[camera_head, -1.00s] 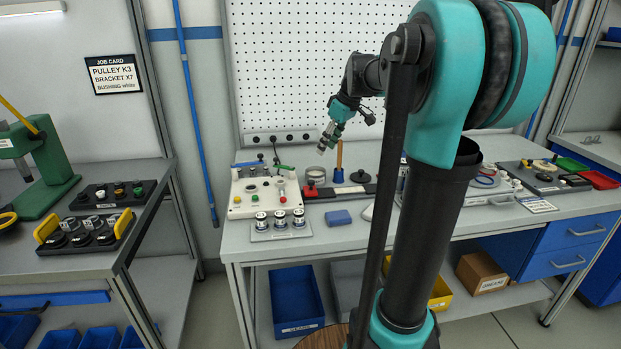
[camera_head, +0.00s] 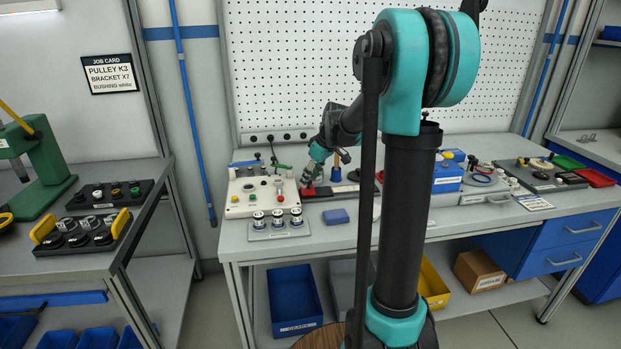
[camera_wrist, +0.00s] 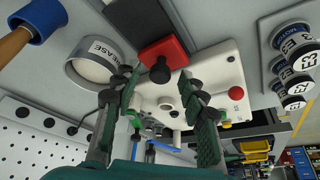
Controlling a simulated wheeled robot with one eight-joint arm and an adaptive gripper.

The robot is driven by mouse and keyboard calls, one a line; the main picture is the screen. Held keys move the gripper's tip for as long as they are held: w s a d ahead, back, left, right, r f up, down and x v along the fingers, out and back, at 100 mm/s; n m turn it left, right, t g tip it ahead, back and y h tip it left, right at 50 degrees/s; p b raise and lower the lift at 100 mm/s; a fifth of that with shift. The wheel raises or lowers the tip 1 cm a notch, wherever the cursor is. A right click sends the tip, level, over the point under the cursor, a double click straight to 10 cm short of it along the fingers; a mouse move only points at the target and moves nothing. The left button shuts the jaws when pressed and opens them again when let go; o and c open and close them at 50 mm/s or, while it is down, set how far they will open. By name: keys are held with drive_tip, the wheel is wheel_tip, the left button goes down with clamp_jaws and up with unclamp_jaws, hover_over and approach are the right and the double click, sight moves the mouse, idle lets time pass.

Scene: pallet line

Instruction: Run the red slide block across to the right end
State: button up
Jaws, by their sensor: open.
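The red slide block (camera_head: 309,191) sits at the left end of its dark rail (camera_head: 344,188) on the bench. In the wrist view the red block (camera_wrist: 172,50) carries a black knob that points towards my gripper, and part of the rail (camera_wrist: 138,18) shows beside it. My gripper (camera_wrist: 160,88) is open, with one green finger on each side of the knob's line. The fingertips look close to the knob, but I cannot tell whether they touch it. In the head view my gripper (camera_head: 308,178) is just above the block and partly hides it.
A white control box (camera_head: 262,193) stands directly left of the rail. A grease tin (camera_wrist: 92,62) and a blue-collared wooden handle (camera_wrist: 38,20) are close by. A blue block (camera_head: 336,216) lies in front, and labelled cylinders (camera_head: 277,220) stand front left.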

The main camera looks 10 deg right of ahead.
drive_tip(key=shift+c, duration=0.6)
clamp_jaws()
drive_tip(key=d, duration=2.2)
drive_tip(key=shift+d, duration=0.35)
drive_tip(key=shift+o, duration=0.6)
unclamp_jaws()
drive_tip(key=v, duration=1.2)
